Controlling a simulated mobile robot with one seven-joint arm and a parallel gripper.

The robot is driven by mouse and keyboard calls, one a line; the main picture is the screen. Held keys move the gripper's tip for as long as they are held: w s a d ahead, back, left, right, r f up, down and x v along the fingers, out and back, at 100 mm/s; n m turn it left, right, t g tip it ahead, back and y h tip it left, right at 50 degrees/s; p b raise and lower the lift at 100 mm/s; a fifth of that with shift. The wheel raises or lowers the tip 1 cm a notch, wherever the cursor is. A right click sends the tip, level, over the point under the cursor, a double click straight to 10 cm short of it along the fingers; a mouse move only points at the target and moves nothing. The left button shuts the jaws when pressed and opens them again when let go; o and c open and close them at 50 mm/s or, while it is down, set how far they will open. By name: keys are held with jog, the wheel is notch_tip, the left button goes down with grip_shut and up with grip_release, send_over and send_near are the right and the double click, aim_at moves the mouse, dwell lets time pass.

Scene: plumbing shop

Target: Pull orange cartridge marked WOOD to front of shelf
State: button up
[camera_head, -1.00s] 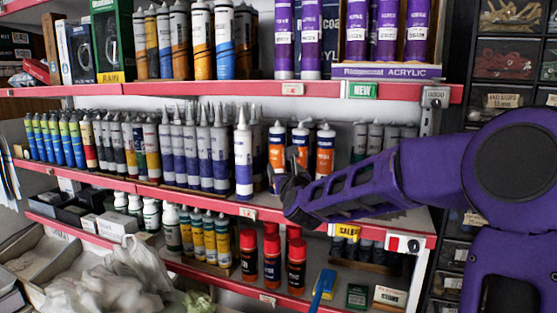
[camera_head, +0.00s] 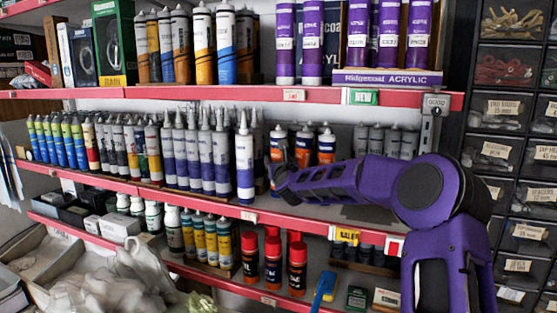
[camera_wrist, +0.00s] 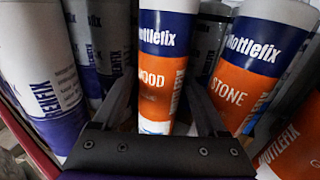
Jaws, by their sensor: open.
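The WOOD cartridge (camera_wrist: 165,75), blue above and orange below with the brand Mottlefix, stands upright between my fingers in the wrist view. In the head view it appears to be the leftmost orange cartridge (camera_head: 278,137) on the middle shelf, partly hidden by my gripper (camera_head: 278,174). In the wrist view my gripper (camera_wrist: 162,105) is open, one finger on each side of the cartridge. I cannot tell whether either finger touches it. The cartridge's base is hidden behind the gripper body.
The STONE cartridge (camera_wrist: 238,75) stands close by on the right, with another orange one nearer. White and purple cartridges (camera_wrist: 45,70) crowd the left. A lone white and purple cartridge (camera_head: 244,165) stands at the red shelf edge (camera_head: 225,208). The upper shelf (camera_head: 250,94) is overhead.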

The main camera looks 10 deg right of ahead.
jog(key=shift+c, duration=0.3)
grip_shut()
